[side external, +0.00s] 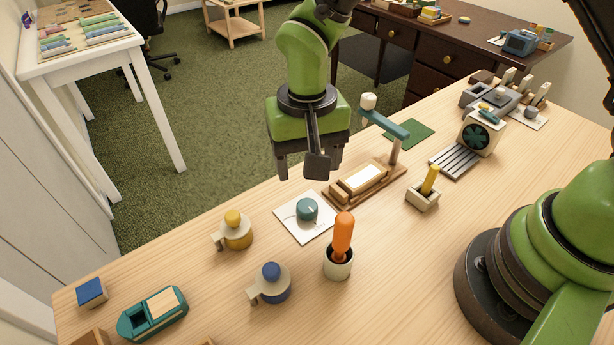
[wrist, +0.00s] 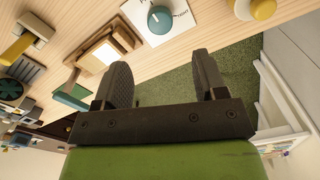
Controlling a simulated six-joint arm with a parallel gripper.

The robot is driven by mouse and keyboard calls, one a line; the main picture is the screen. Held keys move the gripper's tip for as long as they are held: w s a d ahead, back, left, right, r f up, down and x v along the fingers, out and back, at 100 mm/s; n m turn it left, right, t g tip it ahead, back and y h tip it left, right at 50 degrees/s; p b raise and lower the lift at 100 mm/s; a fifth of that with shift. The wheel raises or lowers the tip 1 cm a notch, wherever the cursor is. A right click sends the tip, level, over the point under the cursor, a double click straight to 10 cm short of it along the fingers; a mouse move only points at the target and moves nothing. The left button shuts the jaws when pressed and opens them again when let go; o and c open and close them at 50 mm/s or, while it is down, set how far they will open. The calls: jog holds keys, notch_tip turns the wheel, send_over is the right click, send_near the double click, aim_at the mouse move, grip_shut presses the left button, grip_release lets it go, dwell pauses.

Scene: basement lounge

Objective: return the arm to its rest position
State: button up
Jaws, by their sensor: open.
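My gripper (side external: 310,165) hangs from my green arm above the far edge of the light wood table (side external: 405,265). Its jaws are apart and nothing is between them. In the wrist view the two dark fingers of my gripper (wrist: 162,82) stand open, with the table edge and green carpet beyond them. Just below it in the side view are a teal knob on a white card (side external: 307,209) and a wooden block holder with a teal-armed post (side external: 363,182). My gripper appears clear of both.
A small fan (side external: 480,133) and a yellow-stick holder (side external: 424,192) stand right.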

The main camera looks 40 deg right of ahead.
jog(key=shift+r, duration=0.25)
jog(key=s+d+r+t+y, duration=0.15)
jog(key=d+r, duration=0.25)
jog(key=r, duration=0.4)
jog(key=s+d+r+t, duration=0.2)
jog(key=s+d+r, duration=0.15)
jog(key=r, duration=0.35)
jog(key=s+d+r+t, duration=0.2)
jog(key=s, duration=0.3)
jog(key=s+d+r+t, duration=0.1)
jog(key=s+d+r, duration=0.1)
jog(key=s, duration=0.3)
jog(key=shift+s+d+r+t, duration=0.35)
jog(key=shift+d+r, duration=0.05)
jog(key=shift+r, duration=0.1)
